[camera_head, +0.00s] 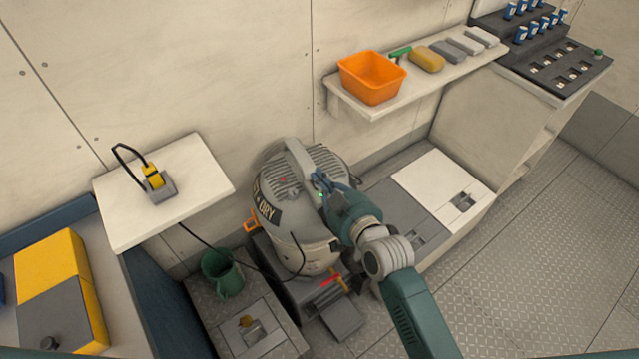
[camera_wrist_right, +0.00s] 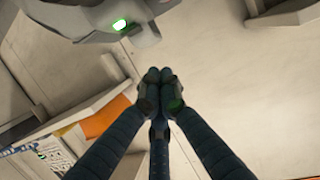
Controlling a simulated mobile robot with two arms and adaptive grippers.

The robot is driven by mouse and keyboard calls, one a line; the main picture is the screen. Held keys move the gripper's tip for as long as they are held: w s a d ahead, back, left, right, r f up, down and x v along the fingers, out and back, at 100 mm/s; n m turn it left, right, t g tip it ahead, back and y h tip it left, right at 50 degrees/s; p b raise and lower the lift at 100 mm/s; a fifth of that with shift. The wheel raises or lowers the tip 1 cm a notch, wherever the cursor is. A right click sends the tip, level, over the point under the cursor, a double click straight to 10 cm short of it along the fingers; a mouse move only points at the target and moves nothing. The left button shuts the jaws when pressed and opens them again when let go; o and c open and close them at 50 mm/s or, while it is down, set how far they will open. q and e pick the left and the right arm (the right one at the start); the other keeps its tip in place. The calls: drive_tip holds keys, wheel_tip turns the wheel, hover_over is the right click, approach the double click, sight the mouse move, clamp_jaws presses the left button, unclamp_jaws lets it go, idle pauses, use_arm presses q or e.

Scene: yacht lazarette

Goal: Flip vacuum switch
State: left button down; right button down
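The grey wet/dry vacuum (camera_head: 268,212) stands below the wall, with a handle and vents on its round lid. A small red spot (camera_head: 283,180) shows on the lid. My right gripper (camera_head: 318,180) is at the lid's right side, partly covering it. In the right wrist view, the dark fingers of my right gripper (camera_wrist_right: 161,78) are brought together at the tips, with nothing seen between them. My left gripper is out of view.
A white shelf (camera_head: 125,222) at left carries a yellow-and-grey device (camera_head: 155,182) with a cord. An orange bin (camera_head: 372,77) stands on the wall shelf. A green mug (camera_head: 222,272) is left of the vacuum. Metal floor (camera_head: 530,240) is clear at right.

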sight(320, 197)
drive_tip(key=f, duration=0.2)
drive_tip(key=w+f, duration=0.1)
drive_tip(key=shift+a+f, duration=0.15)
drive_tip(key=shift+a, duration=0.15)
drive_tip(key=shift+f, duration=0.5)
drive_tip(key=shift+s+d+f, duration=0.15)
drive_tip(key=shift+s+f, duration=0.05)
drive_tip(key=shift+f, duration=0.45)
drive_tip(key=shift+r, duration=0.2)
